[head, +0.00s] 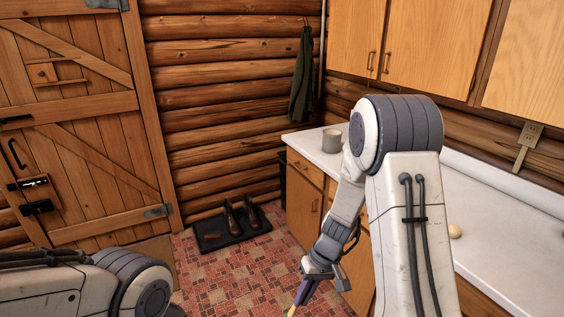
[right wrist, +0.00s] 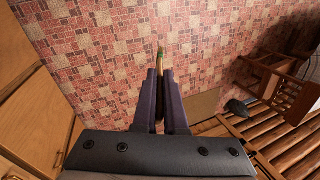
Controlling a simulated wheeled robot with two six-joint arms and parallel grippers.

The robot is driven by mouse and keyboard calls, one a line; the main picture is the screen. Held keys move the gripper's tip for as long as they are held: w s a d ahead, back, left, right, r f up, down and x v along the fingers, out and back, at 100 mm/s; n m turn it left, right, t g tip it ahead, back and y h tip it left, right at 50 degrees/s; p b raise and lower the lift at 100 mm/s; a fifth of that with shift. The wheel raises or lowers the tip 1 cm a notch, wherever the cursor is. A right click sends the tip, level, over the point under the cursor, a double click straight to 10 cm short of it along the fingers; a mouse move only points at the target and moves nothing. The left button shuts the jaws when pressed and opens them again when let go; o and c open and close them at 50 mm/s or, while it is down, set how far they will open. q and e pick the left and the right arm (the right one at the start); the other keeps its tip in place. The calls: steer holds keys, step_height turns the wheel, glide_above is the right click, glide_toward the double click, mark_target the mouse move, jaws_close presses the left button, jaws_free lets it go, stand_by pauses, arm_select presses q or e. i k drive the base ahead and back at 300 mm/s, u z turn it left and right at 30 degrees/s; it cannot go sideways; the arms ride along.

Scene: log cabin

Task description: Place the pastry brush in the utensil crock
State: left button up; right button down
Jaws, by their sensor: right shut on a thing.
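My right gripper (head: 304,283) hangs low in front of the counter cabinets, above the floor and pointing down. It is shut on a thin object, taken to be the pastry brush (head: 292,311), whose yellowish end shows at the bottom edge. In the right wrist view the brush (right wrist: 161,58) sticks out between the two fingers (right wrist: 160,75), tan with a greenish tip; the rest is hidden by the fingers. A grey cylindrical pot, likely the utensil crock (head: 331,140), stands upright at the far left end of the counter, apart from the gripper. My left gripper is out of view.
The white counter (head: 500,235) runs along the right, with a small pale round object (head: 455,231) on it, under wall cabinets (head: 425,45). A dark mat (head: 232,236) with boots lies by the log wall. The tiled floor is open.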

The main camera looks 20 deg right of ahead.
mark_target(331, 149)
steer(key=u, duration=0.4)
steer(key=i, duration=1.05)
steer(key=u, duration=0.4)
steer(key=i, duration=1.7)
steer(key=z, duration=0.45)
steer(key=i, duration=1.05)
steer(key=z, duration=1.75)
steer(key=i, duration=0.75)
steer(key=z, duration=0.65)
